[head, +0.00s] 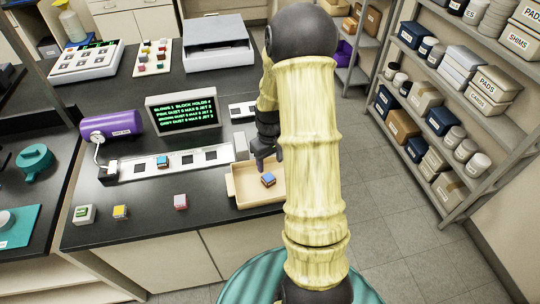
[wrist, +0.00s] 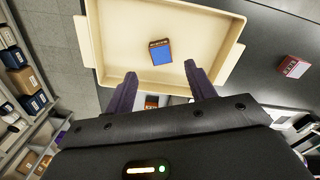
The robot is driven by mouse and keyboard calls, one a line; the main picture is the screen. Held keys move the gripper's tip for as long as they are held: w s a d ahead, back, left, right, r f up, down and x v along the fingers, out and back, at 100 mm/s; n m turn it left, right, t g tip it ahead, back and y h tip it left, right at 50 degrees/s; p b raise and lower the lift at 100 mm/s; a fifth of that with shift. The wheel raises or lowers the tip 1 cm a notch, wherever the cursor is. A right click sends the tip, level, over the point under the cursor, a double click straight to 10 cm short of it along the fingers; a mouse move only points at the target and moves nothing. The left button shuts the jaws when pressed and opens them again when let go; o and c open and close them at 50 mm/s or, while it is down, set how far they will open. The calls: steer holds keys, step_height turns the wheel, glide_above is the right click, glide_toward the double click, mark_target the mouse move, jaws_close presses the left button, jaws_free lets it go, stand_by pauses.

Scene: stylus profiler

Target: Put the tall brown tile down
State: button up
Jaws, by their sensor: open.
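A brown tile with a blue top (head: 267,180) lies in the shallow cream tray (head: 240,203) at the front right of the bench. It also shows in the wrist view (wrist: 160,53), apart from the fingers and well inside the tray walls (wrist: 215,15). My gripper (head: 262,162) is over the tray, close to the tile. In the wrist view my gripper (wrist: 160,72) has its two purple fingers spread, with nothing held between the tips. A small reddish-brown piece (wrist: 151,102) shows further back between the fingers, partly hidden by my gripper body.
A white strip with dark square slots (head: 180,160) runs left of the tray and holds a blue-topped block. A screen (head: 183,112) and purple cylinder (head: 112,124) stand behind.

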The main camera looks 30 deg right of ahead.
step_height(320, 180, up, 3)
steer(key=shift+r, duration=0.15)
steer(key=shift+a, duration=0.1)
stand_by(0.5)
steer(key=s+a+r+t, duration=0.1)
steer(key=s+a+r, duration=0.3)
steer(key=s+a, duration=0.1)
steer(key=s+a+r+m+t, duration=0.1)
steer(key=s+a+r, duration=0.3)
steer(key=s+a, duration=0.2)
steer(key=shift+s+a+t, duration=0.2)
steer(key=shift+a+t, duration=0.1)
steer(key=shift+a, duration=0.9)
steer(key=shift+s, duration=0.15)
